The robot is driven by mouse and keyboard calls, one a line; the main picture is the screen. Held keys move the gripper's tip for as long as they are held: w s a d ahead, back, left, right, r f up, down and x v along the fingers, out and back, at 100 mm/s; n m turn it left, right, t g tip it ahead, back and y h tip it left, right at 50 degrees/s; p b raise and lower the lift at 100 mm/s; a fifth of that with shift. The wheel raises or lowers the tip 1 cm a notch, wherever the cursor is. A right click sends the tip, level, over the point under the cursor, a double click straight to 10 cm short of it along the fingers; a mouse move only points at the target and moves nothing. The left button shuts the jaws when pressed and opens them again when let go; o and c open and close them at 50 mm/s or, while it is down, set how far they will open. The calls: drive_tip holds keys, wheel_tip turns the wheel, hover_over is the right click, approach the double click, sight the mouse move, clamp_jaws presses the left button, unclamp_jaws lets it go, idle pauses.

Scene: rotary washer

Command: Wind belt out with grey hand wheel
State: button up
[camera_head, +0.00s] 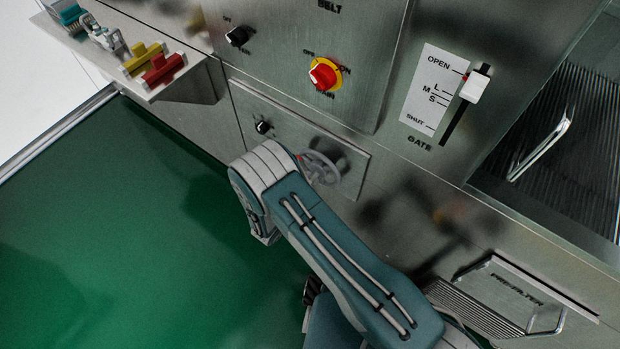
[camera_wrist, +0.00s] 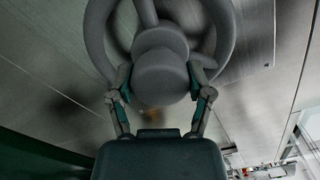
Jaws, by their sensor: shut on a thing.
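The grey hand wheel (camera_head: 322,168) is mounted on the lower metal panel, just right of the end of my arm in the head view. In the wrist view the grey hand wheel (camera_wrist: 97,30) fills the top, with its rim and a spoke around a round knob (camera_wrist: 161,72) that faces me. My gripper (camera_wrist: 160,88) has one finger on each side of this knob and is shut on it. In the head view my gripper is hidden behind my arm. The belt itself cannot be made out.
A small black knob (camera_head: 263,127) sits left of the wheel. Above are a red-and-yellow switch (camera_head: 323,75), a black knob (camera_head: 237,36) and a white gate slider (camera_head: 474,88). A shelf (camera_head: 165,92) with coloured pieces juts out upper left. The green floor (camera_head: 150,230) is clear.

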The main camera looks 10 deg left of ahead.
drive_tip(key=shift+w+a+n, duration=0.1)
drive_tip(key=shift+a+n, duration=0.15)
drive_tip(key=shift+n, duration=0.35)
drive_tip(key=o, duration=1.3)
drive_tip(key=shift+a, duration=0.1)
drive_tip(key=v, duration=1.2)
drive_tip(key=shift+f, duration=0.15)
